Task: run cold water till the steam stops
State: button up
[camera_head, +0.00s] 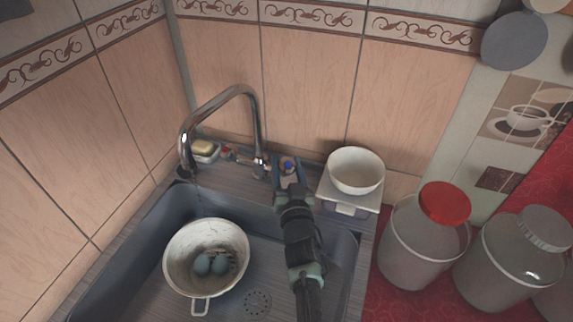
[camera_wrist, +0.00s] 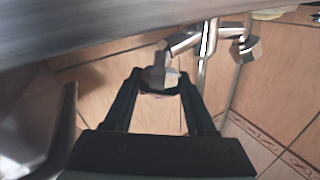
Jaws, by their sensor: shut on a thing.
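The chrome tap (camera_head: 258,112) arches over the sink, its spout end above the pan's far left side. A pale pan (camera_head: 178,262) stands in the basin with bluish eggs (camera_head: 210,264) inside. I make out no clear steam; a faint line below the spout may be thin water. The blue-marked tap knob (camera_head: 288,165) is at the tap's right side. My gripper (camera_head: 288,178) is shut on this knob. The wrist view shows the metal knob (camera_wrist: 160,72) between the fingertips of my gripper (camera_wrist: 158,86). A red-marked knob (camera_head: 228,152) is at the left.
A white bowl (camera_head: 356,170) sits on a small white stand (camera_head: 350,202) close to the right of my gripper. A soap dish (camera_head: 205,152) is behind the spout. A red-lidded jar (camera_head: 422,245) and a grey-lidded jar (camera_head: 507,258) stand at right.

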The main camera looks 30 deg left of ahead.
jog(key=shift+a+r, duration=0.1)
jog(key=shift+r, duration=0.1)
jog(key=o, duration=1.4)
jog(key=shift+c, duration=0.2)
jog(key=shift+f, duration=0.15)
jog(key=shift+m+h, duration=0.4)
jog(key=shift+s+a+m+t+h+b, duration=0.1)
jog(key=shift+a+m+t+h+b, duration=0.1)
jog(key=shift+m+t+h+b, duration=0.3)
jog(key=shift+b, duration=0.35)
jog(key=shift+d+f+m+h+b, duration=0.1)
jog(key=shift+d+m+h+b, duration=0.05)
jog(key=shift+m+h+b, duration=0.55)
